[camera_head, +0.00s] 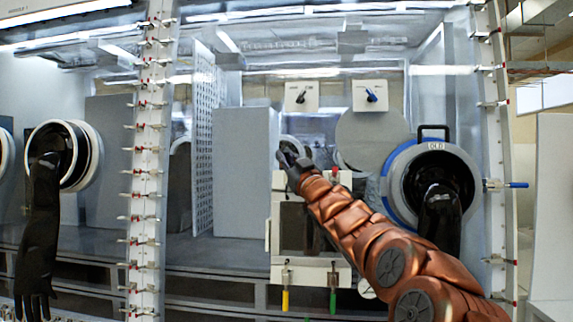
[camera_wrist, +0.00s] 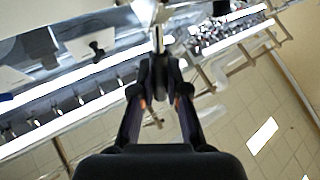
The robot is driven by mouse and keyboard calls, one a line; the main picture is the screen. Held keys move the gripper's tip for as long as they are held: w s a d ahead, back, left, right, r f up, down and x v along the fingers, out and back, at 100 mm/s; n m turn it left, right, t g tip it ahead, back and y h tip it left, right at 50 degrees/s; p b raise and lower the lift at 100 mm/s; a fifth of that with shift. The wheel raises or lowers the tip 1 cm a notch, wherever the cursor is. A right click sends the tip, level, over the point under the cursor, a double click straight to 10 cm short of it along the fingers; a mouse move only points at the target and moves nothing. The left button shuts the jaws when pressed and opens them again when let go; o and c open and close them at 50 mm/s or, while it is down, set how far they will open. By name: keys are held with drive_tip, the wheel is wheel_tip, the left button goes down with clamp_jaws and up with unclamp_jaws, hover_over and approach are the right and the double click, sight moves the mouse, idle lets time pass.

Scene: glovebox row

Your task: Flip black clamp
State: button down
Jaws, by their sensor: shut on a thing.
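My gripper (camera_head: 289,158) reaches the top left corner of a small white-framed door (camera_head: 276,220) on the glovebox front. In the wrist view my gripper (camera_wrist: 162,72) has its fingers together around a slim upright piece, the black clamp (camera_wrist: 157,38), whose grey end sticks out past the fingertips. In the head view the clamp is hidden behind my gripper, so its exact angle cannot be told. A red-handled clamp (camera_head: 334,173) sits at the door's top right. Yellow (camera_head: 285,299) and green (camera_head: 333,301) handled clamps hang at its bottom edge.
A blue-rimmed glove port (camera_head: 398,178) with a black glove is close on the right of my arm. White plates above carry a black knob (camera_head: 301,96) and a blue knob (camera_head: 371,95). A clamp-lined post (camera_head: 150,160) stands at left.

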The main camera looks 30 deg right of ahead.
drive_tip(key=shift+f, duration=0.1)
idle(0.3)
drive_tip(key=c, duration=1.2)
unclamp_jaws()
drive_tip(key=shift+o, duration=0.2)
drive_tip(key=shift+s+f, duration=0.15)
drive_tip(key=shift+s, duration=0.4)
drive_tip(key=v, duration=1.1)
drive_tip(key=shift+w+f, duration=0.1)
drive_tip(key=shift+f, duration=0.05)
